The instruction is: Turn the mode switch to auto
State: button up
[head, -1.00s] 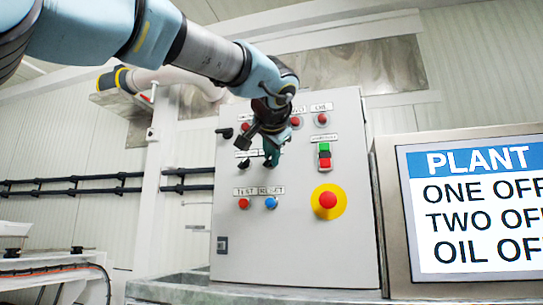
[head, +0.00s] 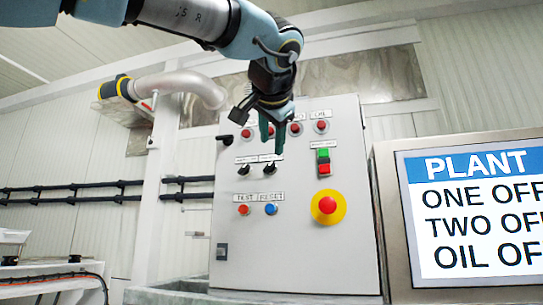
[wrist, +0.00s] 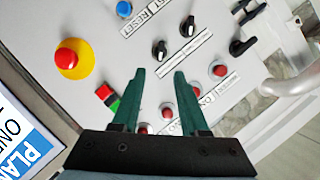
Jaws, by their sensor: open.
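Two black rotary switches sit side by side on the grey control panel (head: 300,240), each under a small label too small to read. I cannot tell by label which is the mode switch. The right switch (head: 270,168) is above the blue reset button; the left switch (head: 243,170) is above the red test button. My gripper (head: 272,142) is open and empty, above the right switch and apart from it in the picture. In the wrist view the right switch (wrist: 160,51) shows just beyond the gap between my green fingertips (wrist: 159,75); the left switch (wrist: 188,27) is beside it.
A red emergency stop on yellow (head: 327,206) and a green-red button pair (head: 323,161) are to the right. Red lamps (head: 321,126) line the panel top. A black handle (head: 225,138) sticks out at the left edge. A display screen (head: 475,210) stands at right.

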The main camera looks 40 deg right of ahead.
jog(key=shift+v, duration=1.15)
jog(key=shift+w, duration=0.1)
